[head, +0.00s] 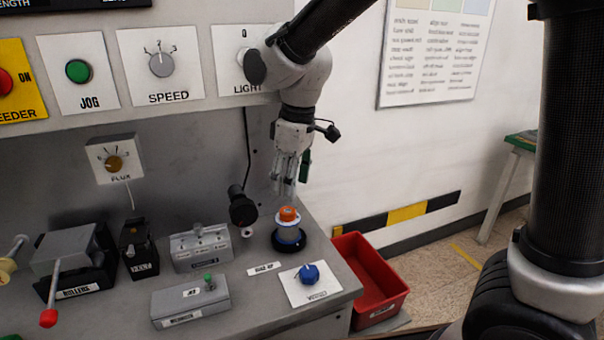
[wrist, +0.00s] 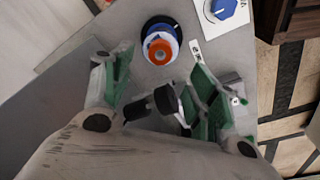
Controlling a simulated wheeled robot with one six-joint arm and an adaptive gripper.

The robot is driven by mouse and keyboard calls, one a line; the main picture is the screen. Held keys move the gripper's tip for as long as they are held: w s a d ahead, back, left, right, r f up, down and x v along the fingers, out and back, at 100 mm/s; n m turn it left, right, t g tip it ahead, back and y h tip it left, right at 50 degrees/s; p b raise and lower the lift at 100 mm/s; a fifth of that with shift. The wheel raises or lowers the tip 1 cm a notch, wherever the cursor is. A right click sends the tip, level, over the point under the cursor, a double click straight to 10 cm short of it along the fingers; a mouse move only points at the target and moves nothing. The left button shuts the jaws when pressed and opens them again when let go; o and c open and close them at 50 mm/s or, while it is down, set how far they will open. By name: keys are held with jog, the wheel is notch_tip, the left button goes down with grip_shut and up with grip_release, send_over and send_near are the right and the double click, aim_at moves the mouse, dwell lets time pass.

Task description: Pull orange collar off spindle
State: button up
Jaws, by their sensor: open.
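The orange collar (head: 288,214) sits on top of an upright stack on the bench. Below it are a white ring (head: 287,222), a blue part (head: 289,235) and a round black base (head: 291,242). In the wrist view the orange collar (wrist: 158,54) appears as a ring with a pale centre, probably the spindle's end. My gripper (head: 290,190) points down above the collar, with a visible gap between. In the wrist view my gripper (wrist: 162,85) has its green-padded fingers spread wide and empty, and the collar lies beyond the fingertips.
A black lamp-like head (head: 243,207) on a stalk stands just left of the stack. A blue knob (head: 309,274) on a white plate is in front. A red bin (head: 370,280) stands right of the bench. Small control boxes (head: 201,247) fill the left.

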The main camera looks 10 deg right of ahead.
aim_at(287, 211)
jog(key=f, duration=0.7)
jog(key=shift+w+a+f, duration=0.15)
jog(key=shift+w+a, duration=0.1)
jog(key=shift+a, duration=0.05)
grip_shut()
